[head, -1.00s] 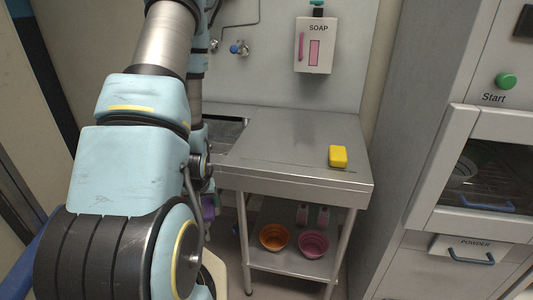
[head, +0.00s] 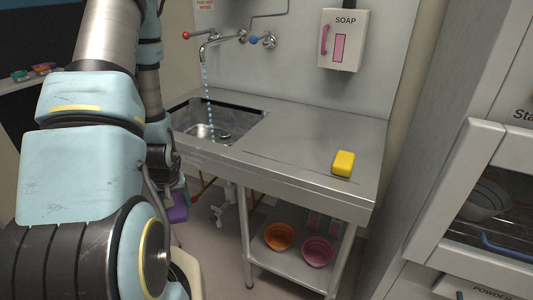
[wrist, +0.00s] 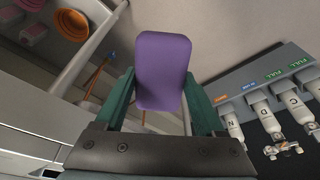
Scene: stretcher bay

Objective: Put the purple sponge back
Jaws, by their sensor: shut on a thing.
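The purple sponge (wrist: 162,70) is a rounded block between the two green fingers of my gripper (wrist: 160,88) in the wrist view. My gripper is shut on it, with a finger against each side. In the head view the purple sponge (head: 178,207) shows low beside my arm, left of the steel sink bench and above the floor. Most of my gripper is hidden behind my arm there. A yellow sponge (head: 343,163) lies on the steel counter (head: 290,145), right of the sink.
Water runs from the tap (head: 215,40) into the sink (head: 205,130). An orange bowl (head: 279,236) and a pink bowl (head: 317,251) stand on the shelf below. A soap dispenser (head: 343,40) hangs above. Labelled bottles (wrist: 265,110) line the wrist view's right.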

